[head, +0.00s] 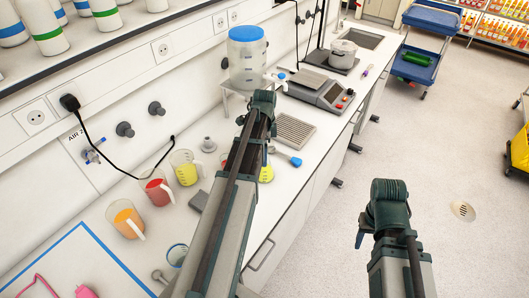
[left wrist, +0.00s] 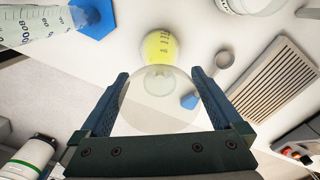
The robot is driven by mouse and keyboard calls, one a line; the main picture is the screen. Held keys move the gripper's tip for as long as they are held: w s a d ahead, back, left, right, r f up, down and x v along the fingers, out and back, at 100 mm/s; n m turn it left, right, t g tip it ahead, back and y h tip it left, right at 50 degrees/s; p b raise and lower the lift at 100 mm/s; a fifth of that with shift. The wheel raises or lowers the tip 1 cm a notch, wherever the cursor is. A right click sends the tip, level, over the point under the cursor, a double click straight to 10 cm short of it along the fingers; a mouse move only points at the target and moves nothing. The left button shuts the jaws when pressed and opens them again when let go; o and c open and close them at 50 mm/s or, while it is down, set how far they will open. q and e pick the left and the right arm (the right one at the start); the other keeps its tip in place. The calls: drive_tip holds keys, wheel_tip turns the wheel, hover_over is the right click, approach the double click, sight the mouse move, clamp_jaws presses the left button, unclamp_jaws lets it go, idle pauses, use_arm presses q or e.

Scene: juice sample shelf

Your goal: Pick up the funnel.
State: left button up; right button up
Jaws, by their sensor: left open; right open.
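A clear funnel (left wrist: 135,112) shows in the left wrist view as a pale see-through disc with its narrow stem behind it. It appears to sit on a flask with yellow liquid (left wrist: 160,48), also partly seen beside my left arm in the head view (head: 266,173). My left gripper (left wrist: 158,88) is open, its fingers on either side of the funnel's wide rim; nothing looks gripped. In the head view my left arm hides the funnel. My right gripper (head: 372,232) is over the floor, away from the counter, with no object visible in it.
Jugs of orange (head: 126,222), red (head: 157,192) and yellow (head: 184,172) juice stand left of my left arm. A large blue-lidded container (head: 247,65) stands behind.

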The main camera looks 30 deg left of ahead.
use_arm(q)
drive_tip(key=c, duration=1.2)
drive_tip(key=shift+c, duration=0.2)
drive_tip(key=shift+r, duration=0.1)
wheel_tip(320, 180, up, 10)
drive_tip(key=p, duration=1)
